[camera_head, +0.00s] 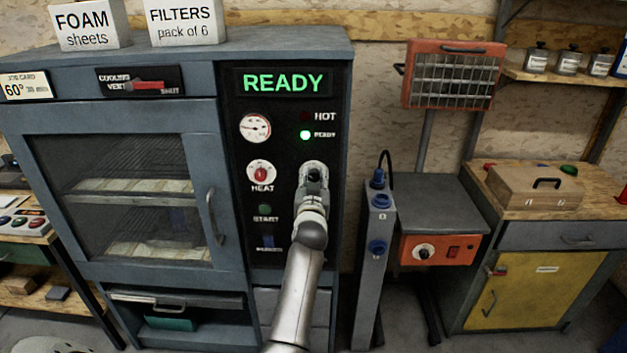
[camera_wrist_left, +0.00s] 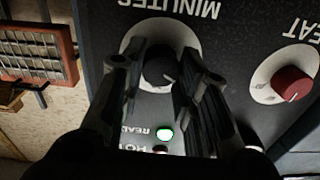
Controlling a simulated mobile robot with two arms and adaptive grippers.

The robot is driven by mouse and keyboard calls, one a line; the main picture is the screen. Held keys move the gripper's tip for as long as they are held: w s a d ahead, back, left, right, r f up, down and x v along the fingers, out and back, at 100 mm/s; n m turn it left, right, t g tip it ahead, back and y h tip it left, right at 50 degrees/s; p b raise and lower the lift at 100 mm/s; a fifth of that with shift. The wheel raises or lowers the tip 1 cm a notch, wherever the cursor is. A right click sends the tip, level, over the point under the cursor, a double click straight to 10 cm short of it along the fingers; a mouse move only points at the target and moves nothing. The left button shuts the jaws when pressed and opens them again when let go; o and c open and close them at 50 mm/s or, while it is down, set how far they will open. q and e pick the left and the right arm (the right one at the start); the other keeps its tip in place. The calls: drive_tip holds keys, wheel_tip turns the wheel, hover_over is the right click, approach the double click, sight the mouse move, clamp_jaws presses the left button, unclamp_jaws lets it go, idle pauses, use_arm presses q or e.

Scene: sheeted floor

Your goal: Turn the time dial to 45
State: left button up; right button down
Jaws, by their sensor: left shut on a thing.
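The time dial is a dark knob on a pale round plate, marked MINUTES, and shows in the left wrist view (camera_wrist_left: 158,74). My left gripper (camera_head: 314,176) is at this dial on the oven's black control panel (camera_head: 280,110) and covers most of it in the head view. In the left wrist view its two dark fingers (camera_wrist_left: 162,66) stand on either side of the knob, shut on it. The dial's scale and pointer setting cannot be read. My right gripper is in neither view.
The red heat knob (camera_head: 261,174) sits just left of the dial, with a green start button (camera_head: 265,212) below it. The display (camera_head: 283,82) reads READY and the green lamp (camera_head: 305,135) is lit. A grey post (camera_head: 374,270) stands right of the oven.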

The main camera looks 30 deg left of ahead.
use_arm(q)
drive_tip(key=shift+m, duration=1.1)
drive_tip(key=m, duration=0.2)
drive_tip(key=shift+m, duration=0.3)
drive_tip(key=m, duration=0.2)
drive_tip(key=shift+m, duration=0.4)
drive_tip(key=m+p, duration=0.1)
drive_tip(key=m, duration=0.3)
drive_tip(key=shift+m, duration=0.3)
drive_tip(key=m+p, duration=0.2)
drive_tip(key=m, duration=0.3)
drive_tip(key=shift+r, duration=0.1)
drive_tip(key=m+p, duration=0.1)
drive_tip(key=m, duration=0.3)
drive_tip(key=shift+p, duration=0.35)
drive_tip(key=shift+m+p, duration=0.45)
drive_tip(key=shift+m, duration=0.85)
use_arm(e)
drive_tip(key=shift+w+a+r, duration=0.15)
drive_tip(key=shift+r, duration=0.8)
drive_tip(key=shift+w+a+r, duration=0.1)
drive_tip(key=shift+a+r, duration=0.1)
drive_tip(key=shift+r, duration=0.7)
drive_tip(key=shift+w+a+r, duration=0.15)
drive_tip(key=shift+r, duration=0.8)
